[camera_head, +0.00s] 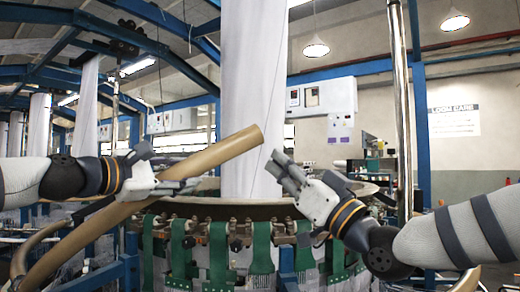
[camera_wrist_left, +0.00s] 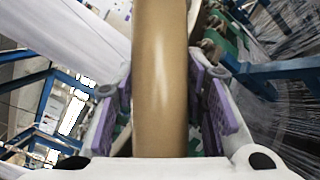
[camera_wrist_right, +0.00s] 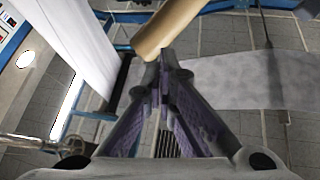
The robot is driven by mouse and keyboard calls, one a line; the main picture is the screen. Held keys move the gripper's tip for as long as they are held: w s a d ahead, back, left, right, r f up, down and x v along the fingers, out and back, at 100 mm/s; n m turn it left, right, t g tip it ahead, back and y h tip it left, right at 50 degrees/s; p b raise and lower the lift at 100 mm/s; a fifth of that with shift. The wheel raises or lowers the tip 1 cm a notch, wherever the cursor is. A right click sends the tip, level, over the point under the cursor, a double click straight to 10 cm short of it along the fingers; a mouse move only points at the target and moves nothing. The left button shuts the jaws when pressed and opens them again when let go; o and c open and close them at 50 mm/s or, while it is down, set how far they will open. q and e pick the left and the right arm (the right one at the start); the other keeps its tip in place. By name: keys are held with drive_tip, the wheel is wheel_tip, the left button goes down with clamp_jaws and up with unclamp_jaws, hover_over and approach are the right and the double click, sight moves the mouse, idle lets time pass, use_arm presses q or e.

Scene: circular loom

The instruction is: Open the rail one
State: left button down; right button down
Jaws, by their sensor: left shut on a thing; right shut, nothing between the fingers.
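The rail is a thick tan tube (camera_head: 205,157) that slants from the lower left up to a free end near the middle of the head view. My left gripper (camera_head: 172,187) is closed around the tube. In the left wrist view the tube (camera_wrist_left: 160,70) runs between its two purple-padded fingers. My right gripper (camera_head: 278,168) is shut and empty, to the right of the tube's free end and apart from it. In the right wrist view its fingertips (camera_wrist_right: 163,65) meet, with the tube's end (camera_wrist_right: 160,35) beyond them.
The circular loom's ring (camera_head: 230,209) with green straps (camera_head: 262,248) lies below both grippers. A white fabric column (camera_head: 252,90) rises behind the tube. A vertical metal pole (camera_head: 400,110) stands at the right. Blue frame beams (camera_head: 100,270) are at the lower left.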

sight(252, 142)
use_arm(q)
drive_tip(key=shift+f, duration=0.1)
use_arm(e)
drive_tip(key=x, duration=0.6)
drive_tip(key=shift+w+a+r, duration=0.15)
drive_tip(key=shift+w+a, duration=0.1)
drive_tip(key=shift+a, duration=0.05)
